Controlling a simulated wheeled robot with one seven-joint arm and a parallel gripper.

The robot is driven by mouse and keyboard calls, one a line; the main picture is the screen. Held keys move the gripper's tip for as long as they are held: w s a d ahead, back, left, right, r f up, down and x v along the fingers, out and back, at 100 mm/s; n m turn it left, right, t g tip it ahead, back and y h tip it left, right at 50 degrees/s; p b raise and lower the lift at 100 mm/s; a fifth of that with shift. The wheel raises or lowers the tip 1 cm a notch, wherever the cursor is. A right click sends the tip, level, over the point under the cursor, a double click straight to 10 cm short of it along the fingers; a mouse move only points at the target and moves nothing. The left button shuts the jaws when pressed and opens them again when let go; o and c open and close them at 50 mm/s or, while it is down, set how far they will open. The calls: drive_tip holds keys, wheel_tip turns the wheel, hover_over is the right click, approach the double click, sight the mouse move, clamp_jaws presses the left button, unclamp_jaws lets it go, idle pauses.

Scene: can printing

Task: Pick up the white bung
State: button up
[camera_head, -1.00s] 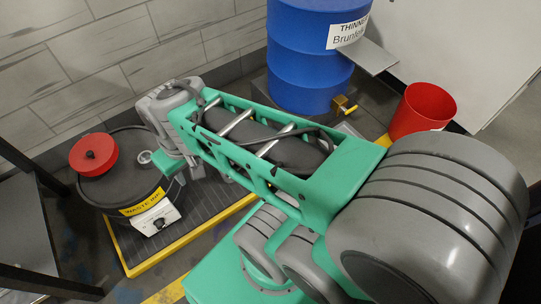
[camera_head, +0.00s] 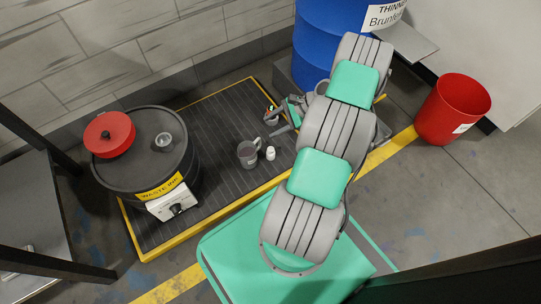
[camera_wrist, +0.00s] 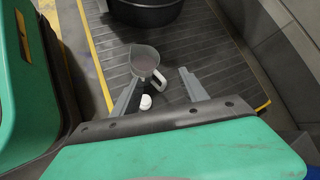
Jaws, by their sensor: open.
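The white bung (camera_head: 270,153) is small and stands on the dark ribbed platform, just right of a grey jug (camera_head: 247,154). In the wrist view the bung (camera_wrist: 146,102) shows low between my fingers, close to the left one, below the jug (camera_wrist: 145,60). My gripper (camera_head: 268,122) is open and empty, above the platform and behind the bung in the head view. In the wrist view my gripper (camera_wrist: 159,75) has its two fingers spread apart. Nothing is held.
The waste ink drum (camera_head: 145,180) stands on the left of the platform, with a red round container (camera_head: 109,134) on top. The yellow-edged platform (camera_head: 215,115) is otherwise mostly clear. A blue thinner barrel (camera_head: 318,45) stands behind my arm, and a red bin (camera_head: 452,108) to the right.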

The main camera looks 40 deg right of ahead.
sight(271, 149)
drive_tip(key=s+f+m+t, duration=0.2)
drive_tip(key=f+m, duration=0.1)
drive_tip(key=f, duration=0.1)
drive_tip(key=s+d+f+m+t, duration=0.1)
drive_tip(key=s+f+m, duration=0.1)
drive_tip(key=f+m, duration=0.1)
drive_tip(key=s+d+f+m+t, duration=0.1)
drive_tip(key=s+f+m+t, duration=0.1)
drive_tip(key=f, duration=0.2)
drive_tip(key=shift+s+d+f+m+t+b, duration=0.25)
drive_tip(key=shift+s+f+m+t+b, duration=0.05)
drive_tip(key=shift+f+m+b, duration=0.1)
drive_tip(key=shift+w+a+f, duration=0.1)
drive_tip(key=shift+a+f, duration=0.1)
drive_tip(key=b+x, duration=0.2)
drive_tip(key=x, duration=0.5)
drive_tip(key=shift+w+a+r+b, duration=0.1)
drive_tip(key=shift+w+r+b, duration=0.05)
drive_tip(key=shift+b, duration=0.15)
drive_tip(key=shift+c, duration=0.4)
clamp_jaws()
